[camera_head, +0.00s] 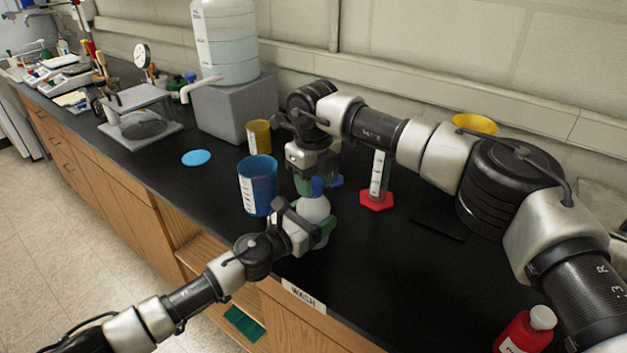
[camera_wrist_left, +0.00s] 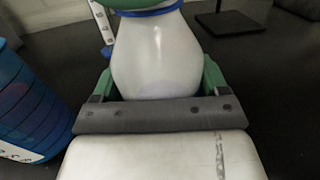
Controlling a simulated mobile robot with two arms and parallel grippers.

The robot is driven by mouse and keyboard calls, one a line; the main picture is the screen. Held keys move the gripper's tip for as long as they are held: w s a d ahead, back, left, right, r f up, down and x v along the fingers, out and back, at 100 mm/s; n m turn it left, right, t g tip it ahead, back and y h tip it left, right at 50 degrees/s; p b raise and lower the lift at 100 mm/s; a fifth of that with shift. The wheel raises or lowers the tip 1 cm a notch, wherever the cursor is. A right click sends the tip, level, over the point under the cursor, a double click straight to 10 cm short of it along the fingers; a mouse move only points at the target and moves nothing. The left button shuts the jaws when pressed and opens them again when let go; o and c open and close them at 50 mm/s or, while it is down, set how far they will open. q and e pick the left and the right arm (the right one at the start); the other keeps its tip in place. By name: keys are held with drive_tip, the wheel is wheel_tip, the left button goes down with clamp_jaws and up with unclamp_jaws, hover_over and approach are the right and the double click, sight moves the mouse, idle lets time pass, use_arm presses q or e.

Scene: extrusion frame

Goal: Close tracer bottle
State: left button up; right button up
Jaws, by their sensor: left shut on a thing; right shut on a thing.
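The white, rounded tracer bottle (camera_head: 314,208) stands upright near the counter's front edge. Its body also fills the middle of the left wrist view (camera_wrist_left: 152,55). My left gripper (camera_head: 318,230) is shut around the bottle's body, with green fingers on both sides in the left wrist view (camera_wrist_left: 157,82). A blue cap (camera_head: 317,188) is at the bottle's top; its lower rim shows in the left wrist view (camera_wrist_left: 150,10). My right gripper (camera_head: 317,182) points down from above and is shut on the cap. Its green finger hides the cap's upper part in the wrist view, so I cannot tell how far it is seated.
A blue beaker (camera_head: 258,188) stands close left of the bottle. A yellow beaker (camera_head: 259,137) is behind it. A graduated cylinder with a red base (camera_head: 376,201) stands to the right. A red bottle (camera_head: 525,330) is at the front right. A blue disc (camera_head: 196,157) lies left.

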drive_tip(key=shift+m, duration=0.9)
drive_tip(key=o, duration=1)
drive_tip(key=shift+r, duration=2.3)
drive_tip(key=shift+c, duration=0.3)
drive_tip(key=n, duration=0.1)
drive_tip(key=r+n, duration=0.1)
drive_tip(key=n, duration=0.1)
drive_tip(key=shift+a+r, duration=0.1)
drive_tip(key=shift+r, duration=0.05)
wheel_tip(320, 180, up, 2)
drive_tip(key=n, duration=0.6)
